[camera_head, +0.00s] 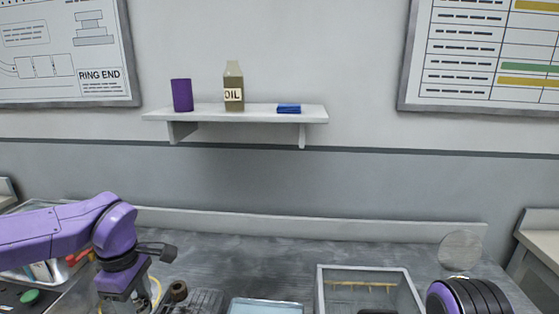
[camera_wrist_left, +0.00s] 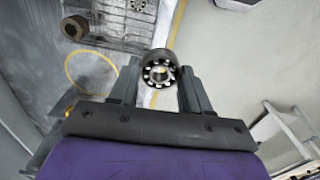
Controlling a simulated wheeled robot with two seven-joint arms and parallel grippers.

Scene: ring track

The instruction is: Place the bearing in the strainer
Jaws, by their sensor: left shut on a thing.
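My left gripper (camera_wrist_left: 160,80) is shut on the bearing (camera_wrist_left: 160,72), a dark ring with pale balls around an open centre. In the left wrist view the bearing sits between the two grey fingertips. In the head view my purple left arm is at the lower left; the fingertips and the bearing are not visible there. A round grey mesh-like disc (camera_head: 460,248) stands at the back right of the bench; I cannot tell whether it is the strainer.
A glass-walled tank (camera_head: 322,290) with a yellow bar inside stands on the bench (camera_head: 260,258). A pale blue tray (camera_head: 266,306) is left of it. A wall shelf (camera_head: 235,114) holds oil.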

